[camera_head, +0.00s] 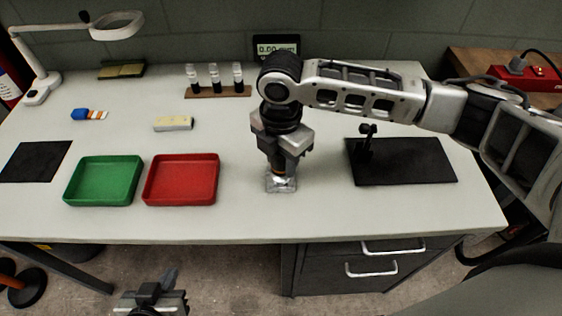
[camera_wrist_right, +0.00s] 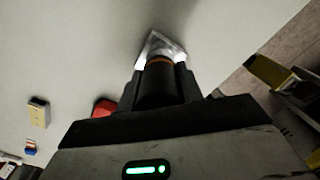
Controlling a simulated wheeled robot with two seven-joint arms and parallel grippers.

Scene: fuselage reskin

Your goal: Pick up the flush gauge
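The flush gauge (camera_head: 281,183) stands upright on the table, with a black cylindrical body, an orange ring and a shiny, metallic-looking foot. It also shows in the right wrist view (camera_wrist_right: 160,82). My right gripper (camera_head: 283,163) points straight down over it, with its fingers against both sides of the black body and no clear gap. The foot looks to be on the tabletop or very near it. My left gripper (camera_head: 158,292) is low, in front of the table's near edge and away from the gauge; its finger opening cannot be made out.
A red tray (camera_head: 181,197) and a green tray (camera_head: 103,201) lie left of the gauge. A black plate (camera_head: 415,172) with a small stand is at right. A vial rack (camera_head: 218,91), a pale yellow block (camera_head: 173,124) and a display (camera_head: 277,48) stand farther back. Table around the gauge is clear.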

